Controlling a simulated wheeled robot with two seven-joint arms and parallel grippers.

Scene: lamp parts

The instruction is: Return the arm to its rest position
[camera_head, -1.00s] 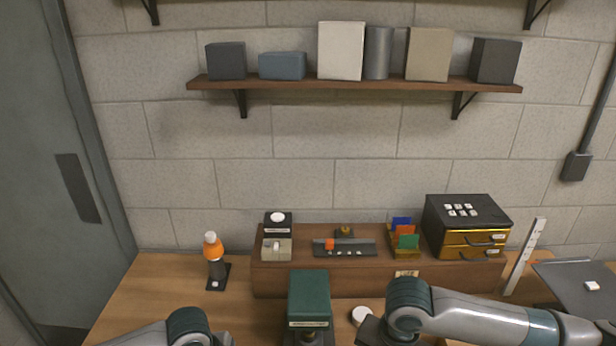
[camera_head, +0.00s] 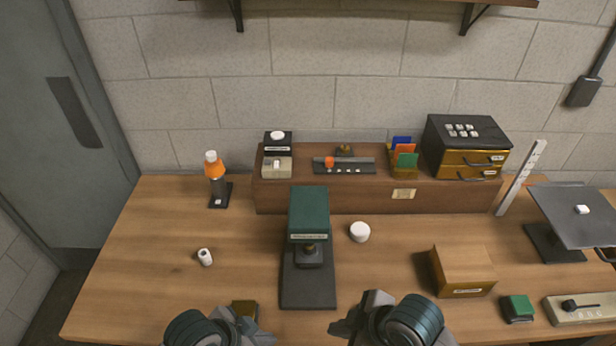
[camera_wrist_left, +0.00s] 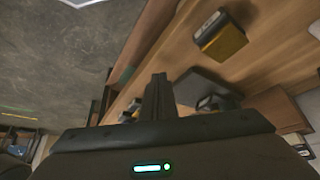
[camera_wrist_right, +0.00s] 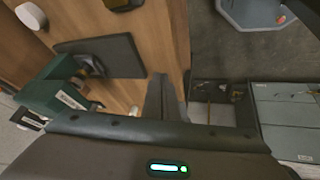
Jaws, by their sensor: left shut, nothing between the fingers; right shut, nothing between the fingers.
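My left gripper (camera_head: 246,325) is low in the head view at the table's front edge, beside a small dark and yellow block (camera_head: 244,309). Its fingers (camera_wrist_left: 157,97) are together and empty in the left wrist view. My right gripper (camera_head: 352,318) is at the front edge, right of the dark base (camera_head: 308,290) of the green-headed device (camera_head: 308,212). Its fingers (camera_wrist_right: 161,97) are together and empty in the right wrist view. Both grippers are apart from the device.
A white round cap (camera_head: 360,232) and a small white cylinder (camera_head: 205,257) are on the table. A cardboard-coloured box (camera_head: 463,270), a green block (camera_head: 517,308) and a dark tilted panel (camera_head: 575,215) are at the right. A wooden riser (camera_head: 380,195) runs along the back. The left tabletop is mostly clear.

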